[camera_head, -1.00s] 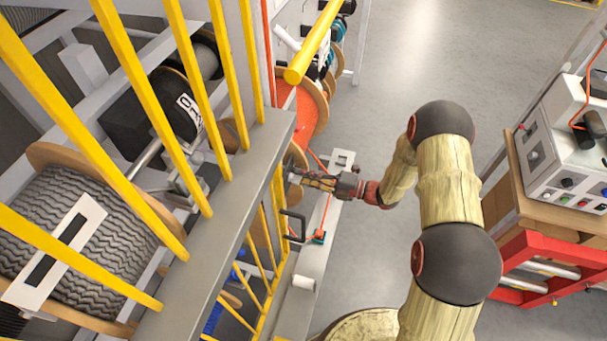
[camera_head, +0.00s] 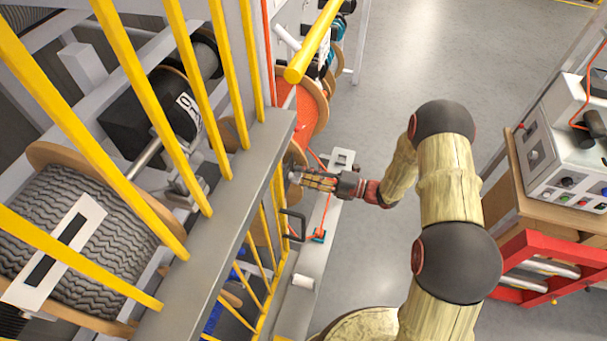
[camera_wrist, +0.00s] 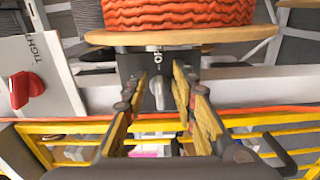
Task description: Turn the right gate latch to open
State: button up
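A grey latch lever (camera_wrist: 157,93) shows in the wrist view on a dark plate (camera_wrist: 132,66) with partly hidden white lettering, below a wooden reel flange. My gripper (camera_wrist: 160,80) is open, with one finger on each side of the lever. I cannot tell whether either finger touches it. In the head view my gripper (camera_head: 303,178) reaches left to the end of the yellow-barred gate (camera_head: 279,195). The latch is mostly hidden there by my fingers.
A reel of orange cable (camera_wrist: 180,14) sits just above the latch. A red knob (camera_wrist: 26,88) on a white plate is at left in the wrist view. A black gate handle (camera_head: 293,224) stands out below my gripper. Open floor (camera_head: 400,50) lies to the right.

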jog(key=v, duration=1.2)
